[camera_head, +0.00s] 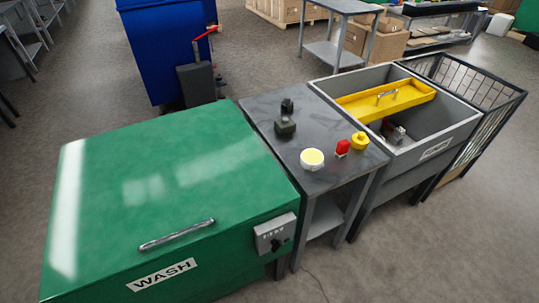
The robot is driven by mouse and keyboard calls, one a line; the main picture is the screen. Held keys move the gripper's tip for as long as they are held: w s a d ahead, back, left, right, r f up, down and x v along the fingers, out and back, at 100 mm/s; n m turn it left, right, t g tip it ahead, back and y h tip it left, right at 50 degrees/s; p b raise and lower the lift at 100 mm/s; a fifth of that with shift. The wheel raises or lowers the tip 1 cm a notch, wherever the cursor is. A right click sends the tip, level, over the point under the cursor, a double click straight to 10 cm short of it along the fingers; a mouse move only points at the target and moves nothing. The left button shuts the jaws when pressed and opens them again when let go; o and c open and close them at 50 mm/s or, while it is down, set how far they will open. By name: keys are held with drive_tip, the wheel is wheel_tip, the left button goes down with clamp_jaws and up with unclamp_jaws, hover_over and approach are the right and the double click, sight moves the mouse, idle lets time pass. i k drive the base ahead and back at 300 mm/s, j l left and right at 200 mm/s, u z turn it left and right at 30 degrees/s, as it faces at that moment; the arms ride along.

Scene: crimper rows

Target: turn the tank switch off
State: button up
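A green box-shaped tank marked WASH (160,190) stands at the front left, with its lid shut and a silver bar handle (177,234) on top. A grey switch box (273,230) is fixed at its front right corner. It has a small row of marks too small to read and a black knob (277,244) below them. I cannot tell which mark the knob points to. My gripper is not in view.
A dark grey table (270,103) beside the tank holds a black device, a pale yellow disc, and red and yellow items. Right of it is a grey bin (465,110) with a yellow tray, then a wire cage. A blue container stands behind; front floor is mostly clear.

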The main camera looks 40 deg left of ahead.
sight(277, 245)
drive_tip(key=u, duration=1.05)
drive_tip(key=k+u, duration=0.7)
drive_tip(key=k+j, duration=0.05)
drive_tip(key=k, duration=0.05)
